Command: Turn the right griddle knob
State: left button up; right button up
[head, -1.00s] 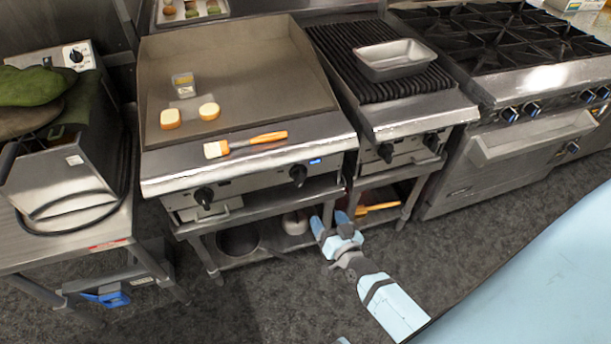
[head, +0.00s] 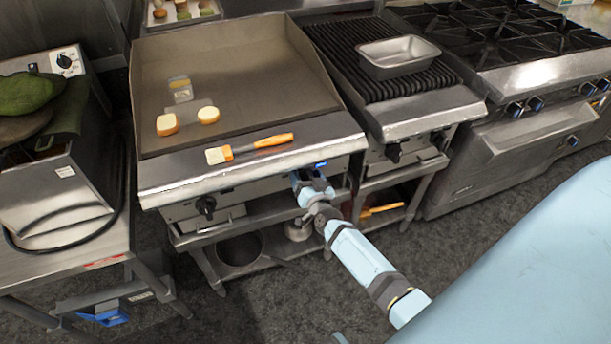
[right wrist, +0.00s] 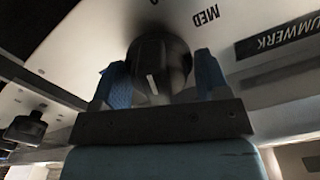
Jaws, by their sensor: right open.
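The griddle (head: 240,75) stands in the middle of the head view, with a front panel below its steel ledge. Its right knob is hidden behind my right gripper (head: 312,180) in the head view. In the right wrist view this black knob (right wrist: 160,62), with a white mark, sits between the two blue fingers of my right gripper (right wrist: 160,85). The fingers are apart, one on each side of the knob; I cannot tell whether they touch it. The left griddle knob (head: 206,206) is black and clear of the gripper. It also shows in the right wrist view (right wrist: 25,128). My left gripper is not in view.
An orange-handled brush (head: 262,145) lies on the griddle's front ledge. Bread-like pieces (head: 167,124) rest on the plate. A charbroiler (head: 350,45) with a metal pan (head: 398,57) stands to the right. A lower shelf (head: 265,257) lies beneath the griddle.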

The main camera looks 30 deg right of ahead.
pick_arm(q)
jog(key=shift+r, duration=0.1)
pick_arm(e)
jog(key=shift+w+d, duration=0.1)
jog(key=shift+w, duration=0.35)
jog(key=shift+c, duration=0.5)
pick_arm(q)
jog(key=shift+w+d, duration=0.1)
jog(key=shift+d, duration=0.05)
pick_arm(e)
jog(key=c, duration=0.4)
